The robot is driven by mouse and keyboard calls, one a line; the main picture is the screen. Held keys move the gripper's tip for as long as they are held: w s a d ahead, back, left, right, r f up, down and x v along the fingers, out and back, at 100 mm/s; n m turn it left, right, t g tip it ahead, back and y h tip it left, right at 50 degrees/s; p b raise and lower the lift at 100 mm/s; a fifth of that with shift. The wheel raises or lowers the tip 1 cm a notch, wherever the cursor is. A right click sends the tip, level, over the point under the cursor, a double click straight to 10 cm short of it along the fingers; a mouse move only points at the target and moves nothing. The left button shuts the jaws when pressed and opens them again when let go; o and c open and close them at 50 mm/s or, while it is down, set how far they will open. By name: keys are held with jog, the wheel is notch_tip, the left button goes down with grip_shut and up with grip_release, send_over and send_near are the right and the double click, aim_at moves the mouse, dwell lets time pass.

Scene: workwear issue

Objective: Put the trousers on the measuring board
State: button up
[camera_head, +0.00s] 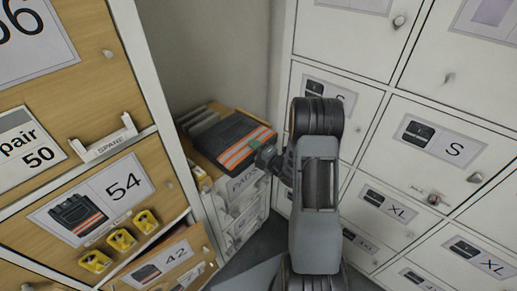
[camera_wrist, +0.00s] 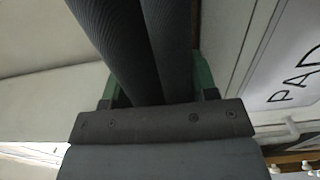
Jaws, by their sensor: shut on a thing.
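The trousers (camera_head: 230,140) are a dark folded bundle with orange and pale stripes, at the top of a low drawer unit in the head view. My gripper (camera_head: 264,156), with green fingers, is at their right edge and shut on them. In the wrist view the dark ribbed fabric (camera_wrist: 130,45) fills the space between the green fingers (camera_wrist: 155,85). I cannot tell whether the trousers rest on the unit or hang just above it. I cannot make out a measuring board in either view.
The low drawer unit (camera_head: 243,212) bears a PADS label and stands in the corner. Grey items (camera_head: 199,120) lie beside the trousers. A wooden cabinet (camera_head: 105,60) stands left, with yellow pieces (camera_head: 121,240) on its front and drawer 42 (camera_head: 170,262) pulled out. White lockers (camera_head: 375,115) stand right.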

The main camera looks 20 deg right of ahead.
jog(key=o, duration=1.4)
jog(key=shift+c, duration=0.2)
